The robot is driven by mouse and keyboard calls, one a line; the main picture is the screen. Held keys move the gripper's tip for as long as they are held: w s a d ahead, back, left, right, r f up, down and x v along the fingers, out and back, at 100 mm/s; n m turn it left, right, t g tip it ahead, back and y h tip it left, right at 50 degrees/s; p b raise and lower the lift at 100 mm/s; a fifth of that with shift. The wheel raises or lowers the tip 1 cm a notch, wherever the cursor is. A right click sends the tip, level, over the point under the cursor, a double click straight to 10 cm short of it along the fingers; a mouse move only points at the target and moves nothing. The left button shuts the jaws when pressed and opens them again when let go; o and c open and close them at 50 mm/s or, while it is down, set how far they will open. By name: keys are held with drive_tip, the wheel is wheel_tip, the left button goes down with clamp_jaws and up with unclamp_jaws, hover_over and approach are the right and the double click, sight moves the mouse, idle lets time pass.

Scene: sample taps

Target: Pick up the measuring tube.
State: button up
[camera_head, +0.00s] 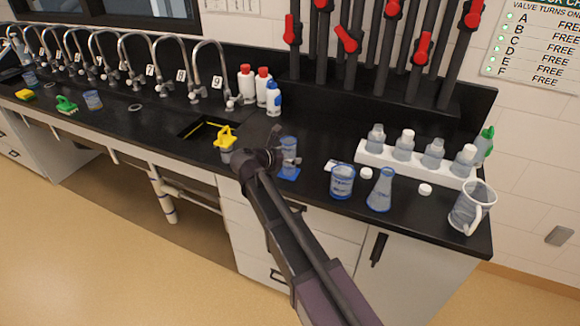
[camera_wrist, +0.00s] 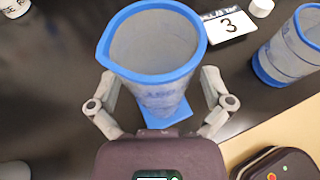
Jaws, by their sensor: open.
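The measuring tube (camera_head: 289,146) is a clear grey cylinder with blue markings, standing upright on a blue base on the black counter. In the wrist view the measuring tube (camera_wrist: 153,42) shows its wide blue spouted rim and its base below. My gripper (camera_head: 278,158) is at the tube, partly in front of it in the head view. In the wrist view my gripper (camera_wrist: 160,88) is open, with one finger on each side of the tube. I cannot tell whether either finger touches it. The tube's lower side is partly hidden.
A beaker (camera_head: 342,181), a flask (camera_head: 381,190) and a jug (camera_head: 469,209) stand to the right, before a white rack (camera_head: 373,158) of bottles. A yellow-topped item (camera_head: 226,139) stands close on the left, by the sink.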

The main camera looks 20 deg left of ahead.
sight(284, 148)
idle(0.4)
drive_tip(key=c, duration=1.2)
drive_tip(key=shift+r, duration=0.2)
wheel_tip(284, 148, up, 3)
drive_tip(key=p, duration=0.3)
drive_tip(key=shift+f, duration=0.2)
drive_tip(key=s+a+r+p, duration=0.1)
drive_tip(key=s+r+p, duration=0.1)
drive_tip(key=s, duration=1.4)
drive_tip(key=shift+a, duration=0.15)
